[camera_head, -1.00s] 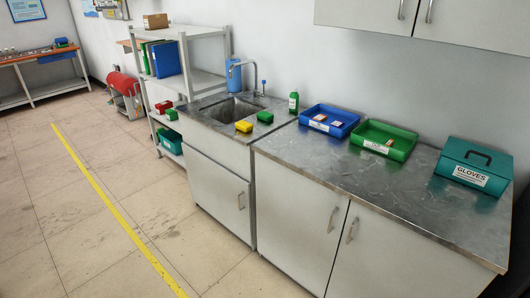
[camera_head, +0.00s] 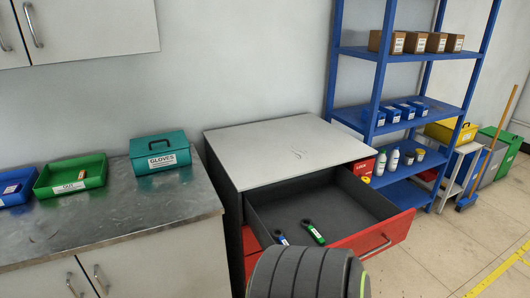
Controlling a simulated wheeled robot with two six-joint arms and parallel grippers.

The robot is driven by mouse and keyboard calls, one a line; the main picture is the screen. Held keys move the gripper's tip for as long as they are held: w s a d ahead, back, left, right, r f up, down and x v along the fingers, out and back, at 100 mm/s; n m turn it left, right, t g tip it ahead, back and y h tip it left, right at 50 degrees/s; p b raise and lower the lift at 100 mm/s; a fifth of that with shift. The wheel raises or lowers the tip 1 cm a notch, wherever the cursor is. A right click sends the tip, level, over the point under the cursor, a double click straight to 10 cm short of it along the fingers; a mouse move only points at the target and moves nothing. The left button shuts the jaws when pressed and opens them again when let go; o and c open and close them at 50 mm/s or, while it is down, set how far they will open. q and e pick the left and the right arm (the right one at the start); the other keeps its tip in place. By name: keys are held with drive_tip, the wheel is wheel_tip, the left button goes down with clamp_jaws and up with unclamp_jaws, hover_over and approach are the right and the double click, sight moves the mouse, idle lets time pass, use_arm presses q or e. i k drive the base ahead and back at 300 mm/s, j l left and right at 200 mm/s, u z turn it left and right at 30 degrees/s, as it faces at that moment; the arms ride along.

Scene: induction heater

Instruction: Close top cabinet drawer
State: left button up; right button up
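A cabinet (camera_head: 285,140) with a light grey top and dark sides stands right of the counter. Its top drawer (camera_head: 270,205) is pulled well out, with a red front and a bar handle (camera_head: 376,247) facing the lower right. Inside the drawer lie a green-and-black item (camera_head: 314,232) and a blue-and-white item (camera_head: 281,238). A dark grey ribbed rounded part, probably mine, covers the lower middle of the view and hides part of the drawer front. Neither of my grippers is in view.
A blue shelf rack (camera_head: 350,116) stands behind the drawer. Floor (camera_head: 430,255) is clear at lower right.

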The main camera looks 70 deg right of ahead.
sight(347, 212)
drive_tip(key=z, duration=3.1)
